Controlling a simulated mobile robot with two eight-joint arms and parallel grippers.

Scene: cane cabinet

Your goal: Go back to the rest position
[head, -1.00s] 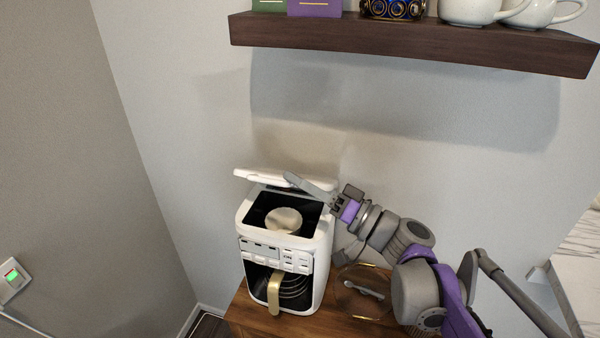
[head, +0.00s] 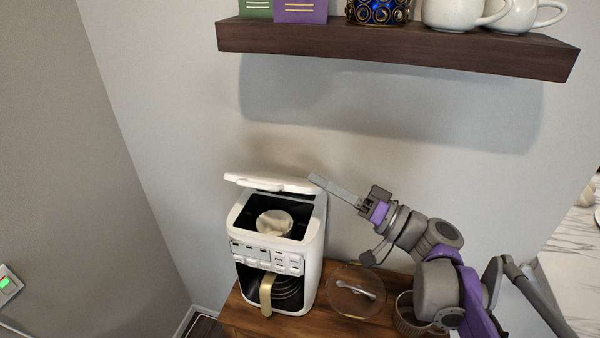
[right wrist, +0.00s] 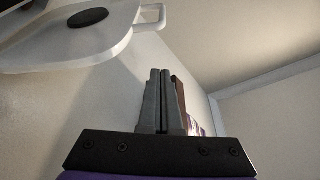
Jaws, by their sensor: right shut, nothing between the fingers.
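My right gripper (head: 312,180) is shut and empty. Its fingertips are beside the right end of the raised lid (head: 268,183) of a white coffee maker (head: 312,245), seemingly just clear of it. In the right wrist view the shut fingers (right wrist: 163,75) point up past the underside of the white lid (right wrist: 75,45), with a gap between. The coffee maker's top is open, with a pale filter (head: 274,223) in its dark basket. My left gripper is in neither view.
A dark wooden shelf (head: 400,52) with mugs (head: 455,14) and boxes hangs above. On the wooden cabinet (head: 330,325) a clear plate holding a scoop (head: 355,291) and a ribbed bowl (head: 408,315) stand beside the coffee maker, below my right arm. The wall between shelf and arm is free.

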